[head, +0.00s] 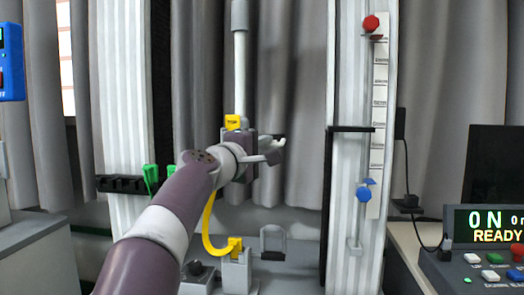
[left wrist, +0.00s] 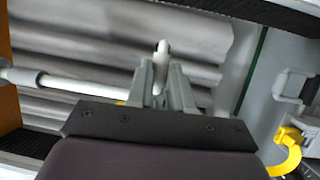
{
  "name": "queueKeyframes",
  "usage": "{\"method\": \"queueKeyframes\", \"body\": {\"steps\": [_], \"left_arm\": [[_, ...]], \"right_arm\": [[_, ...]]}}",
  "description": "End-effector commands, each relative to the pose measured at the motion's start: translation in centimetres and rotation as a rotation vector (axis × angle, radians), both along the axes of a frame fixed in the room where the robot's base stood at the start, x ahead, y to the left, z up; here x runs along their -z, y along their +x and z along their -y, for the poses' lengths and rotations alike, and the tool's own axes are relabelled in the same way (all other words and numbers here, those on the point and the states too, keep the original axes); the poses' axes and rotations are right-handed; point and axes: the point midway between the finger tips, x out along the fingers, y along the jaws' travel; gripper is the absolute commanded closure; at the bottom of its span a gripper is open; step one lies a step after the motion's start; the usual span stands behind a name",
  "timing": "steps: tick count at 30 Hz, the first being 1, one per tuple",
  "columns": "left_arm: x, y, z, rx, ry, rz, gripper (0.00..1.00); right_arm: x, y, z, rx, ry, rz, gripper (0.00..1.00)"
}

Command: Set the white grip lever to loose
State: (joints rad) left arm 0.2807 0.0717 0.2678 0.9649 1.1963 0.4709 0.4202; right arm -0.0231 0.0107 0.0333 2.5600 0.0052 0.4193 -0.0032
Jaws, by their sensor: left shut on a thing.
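My left gripper (head: 272,152) reaches in from the lower left and is shut on the lever. In the left wrist view, the rounded white end of the lever (left wrist: 161,50) stands up between the two grey fingers (left wrist: 160,88). My right gripper is not in view.
A pale column with a scale (head: 379,120) stands at right, with a red knob (head: 371,23) and a blue knob (head: 363,194). Green clips (head: 150,178) sit on a dark bar at left. A yellow curved cable (head: 209,225) hangs below my arm. A control box (head: 485,265) shows "READY".

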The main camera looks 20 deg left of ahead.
Motion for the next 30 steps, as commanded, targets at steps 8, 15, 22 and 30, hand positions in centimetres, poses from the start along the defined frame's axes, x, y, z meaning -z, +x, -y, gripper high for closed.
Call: {"method": "queueKeyframes", "body": {"steps": [8,15,22,30], "left_arm": [[0.7,0.3,0.0,0.004,-0.002,-0.014,0.54],[0.4,0.2,0.0,0.003,-0.001,-0.008,0.54],[0.7,-2.1,-0.4,0.001,0.000,-0.004,0.54],[1.1,-9.0,-1.5,-0.002,0.001,-0.006,0.54]], "right_arm": [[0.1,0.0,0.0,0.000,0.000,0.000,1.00],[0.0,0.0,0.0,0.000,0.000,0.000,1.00],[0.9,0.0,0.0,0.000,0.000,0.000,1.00],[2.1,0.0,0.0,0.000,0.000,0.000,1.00]]}}
